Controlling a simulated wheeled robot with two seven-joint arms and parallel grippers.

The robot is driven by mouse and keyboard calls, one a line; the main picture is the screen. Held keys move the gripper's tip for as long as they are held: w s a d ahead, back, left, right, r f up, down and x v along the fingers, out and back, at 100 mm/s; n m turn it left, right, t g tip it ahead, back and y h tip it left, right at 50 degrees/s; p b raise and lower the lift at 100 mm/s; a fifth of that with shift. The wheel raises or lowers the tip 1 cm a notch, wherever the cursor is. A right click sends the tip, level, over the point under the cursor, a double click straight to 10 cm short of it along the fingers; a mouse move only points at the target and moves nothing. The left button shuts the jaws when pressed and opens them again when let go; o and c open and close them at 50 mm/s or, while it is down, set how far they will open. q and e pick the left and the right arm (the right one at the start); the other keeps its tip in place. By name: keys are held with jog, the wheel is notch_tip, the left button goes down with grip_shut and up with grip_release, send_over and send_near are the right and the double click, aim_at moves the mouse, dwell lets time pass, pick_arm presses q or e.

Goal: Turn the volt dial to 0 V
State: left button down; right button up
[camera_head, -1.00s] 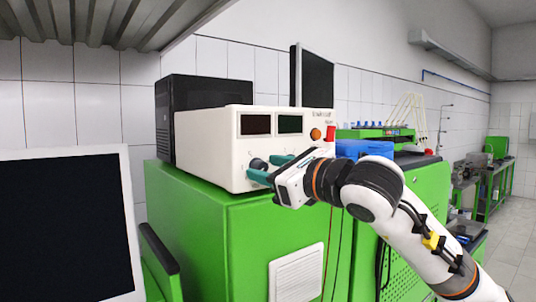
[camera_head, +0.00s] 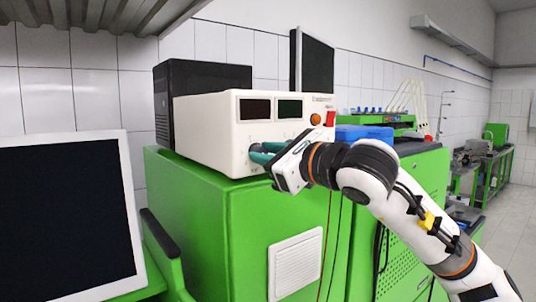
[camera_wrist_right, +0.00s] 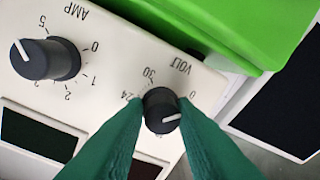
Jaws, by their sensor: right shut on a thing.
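The power supply (camera_head: 200,130) is a white box on a green cabinet, with two dark displays. The volt dial (camera_wrist_right: 162,108) is a dark round knob with a white pointer line. My right gripper (camera_wrist_right: 160,112) has its green fingers on both sides of this dial and is shut on it. The pointer is toward the right of the wrist picture, near the side of the 0 mark; its exact reading is unclear, and the fingers hide part of the scale. In the head view my right gripper (camera_head: 262,154) is at the front panel and largely covers the dials. My left gripper is out of view.
The amp dial (camera_wrist_right: 48,58) is beside the volt dial on the same panel. An orange button (camera_head: 316,119) and a red switch (camera_head: 330,119) are at the panel's right. A black box (camera_head: 205,80) stands behind. A monitor (camera_head: 70,210) is at left.

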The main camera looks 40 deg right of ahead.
jog(key=o, duration=1)
jog(key=shift+a, duration=0.1)
jog(key=s+b, duration=0.7)
jog(key=s, duration=0.5)
jog(key=shift+a, duration=0.2)
